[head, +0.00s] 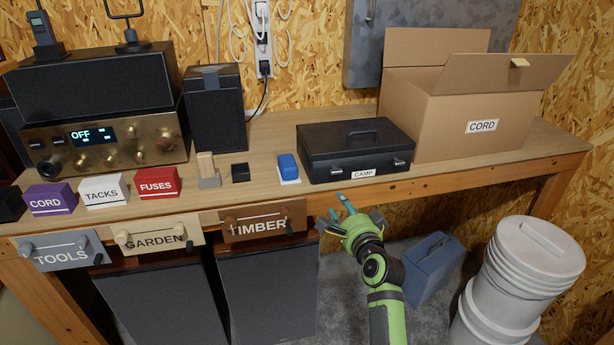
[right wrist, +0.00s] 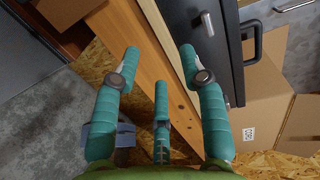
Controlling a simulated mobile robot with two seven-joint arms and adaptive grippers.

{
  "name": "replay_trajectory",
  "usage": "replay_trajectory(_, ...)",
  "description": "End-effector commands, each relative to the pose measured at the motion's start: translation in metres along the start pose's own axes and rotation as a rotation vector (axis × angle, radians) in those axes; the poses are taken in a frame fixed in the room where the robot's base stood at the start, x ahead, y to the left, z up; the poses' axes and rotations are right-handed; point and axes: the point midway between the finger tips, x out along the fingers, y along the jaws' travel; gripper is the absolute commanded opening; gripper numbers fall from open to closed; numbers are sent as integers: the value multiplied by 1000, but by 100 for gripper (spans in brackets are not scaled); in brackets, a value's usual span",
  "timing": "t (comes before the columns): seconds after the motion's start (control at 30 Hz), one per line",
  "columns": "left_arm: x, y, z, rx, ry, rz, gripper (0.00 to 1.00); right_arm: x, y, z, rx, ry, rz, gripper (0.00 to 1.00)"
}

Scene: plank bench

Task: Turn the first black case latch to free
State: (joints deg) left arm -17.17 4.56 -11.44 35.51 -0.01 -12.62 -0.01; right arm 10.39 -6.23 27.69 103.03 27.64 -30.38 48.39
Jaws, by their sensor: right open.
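The black case (head: 345,147) labelled CAMP lies shut on the bench, with a handle on its lid and two small latches on its front. The left latch (head: 334,171) and the right latch (head: 399,162) are small in the head view, so their exact positions are hard to read. My right gripper (head: 344,200) is open and empty, just in front of the bench edge and below the case's left front. In the right wrist view its teal fingers (right wrist: 160,56) are spread over the wooden edge, with the case (right wrist: 228,60) and a grey latch (right wrist: 207,22) beyond the right finger.
The bench (head: 262,200) has a wooden front edge. A blue item (head: 287,165) stands left of the case, and an open cardboard box (head: 440,112) labelled CORD is right. The TIMBER drawer (head: 262,224) is left of my gripper. White buckets (head: 520,275) stand on the floor.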

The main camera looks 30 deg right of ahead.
Motion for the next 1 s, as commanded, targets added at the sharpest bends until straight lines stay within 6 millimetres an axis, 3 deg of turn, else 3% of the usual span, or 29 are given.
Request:
replay_trajectory(0.03, 0, -1, 0, 0, 0, -1, 40, -3, -20, -10, 43, 17, -39, 42)
replay_trajectory(0.1, 0, -1, 0, 1, 0, -2, 40, -6, -37, -18, 81, 31, -73, 42)
replay_trajectory(0.2, -1, -2, 0, 1, 0, -2, 40, -4, -46, -23, 101, 37, -92, 42)
replay_trajectory(0.6, -6, -1, 0, 1, 0, -2, 40, 48, -50, -24, 98, 35, -90, 42)
replay_trajectory(1.0, -6, -1, 0, 1, 0, -1, 40, 62, -51, -25, 96, 37, -90, 42)
